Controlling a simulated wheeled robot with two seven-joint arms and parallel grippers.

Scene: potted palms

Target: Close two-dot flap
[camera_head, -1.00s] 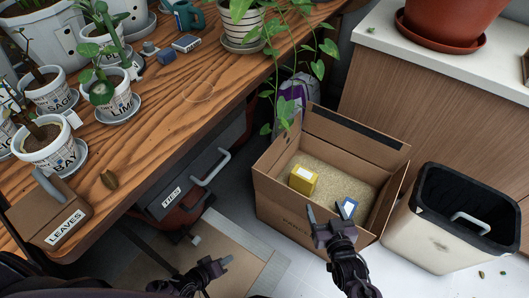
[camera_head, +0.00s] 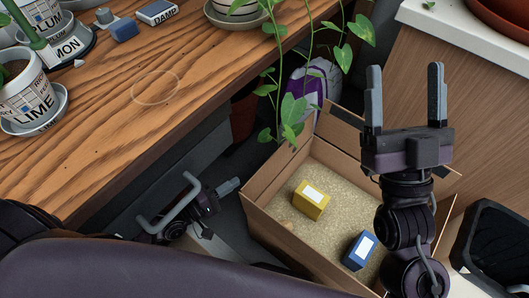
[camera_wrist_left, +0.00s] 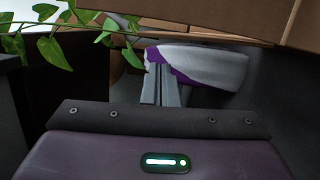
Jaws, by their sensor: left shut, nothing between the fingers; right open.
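The open cardboard box (camera_head: 268,226) stands on the floor, with a yellow packet (camera_head: 311,200) and a blue packet (camera_head: 360,250) on its grainy filling. Its flaps stand out around the opening; I cannot make out dots on any of them. My left gripper (camera_head: 229,187) is shut and empty, just left of the box, pointing right toward its left wall. Its closed fingers show in the left wrist view (camera_wrist_left: 168,88). My right gripper (camera_head: 405,90) is open and empty, fingers upward, above the box's right side; its arm hides part of that side and its flap.
A wooden table (camera_head: 120,130) with potted plants is at left. Trailing vines (camera_head: 290,115) hang near the box's back corner. A purple and white bag (camera_head: 312,82) is behind the box. A black-rimmed bin (camera_head: 495,250) stands at right.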

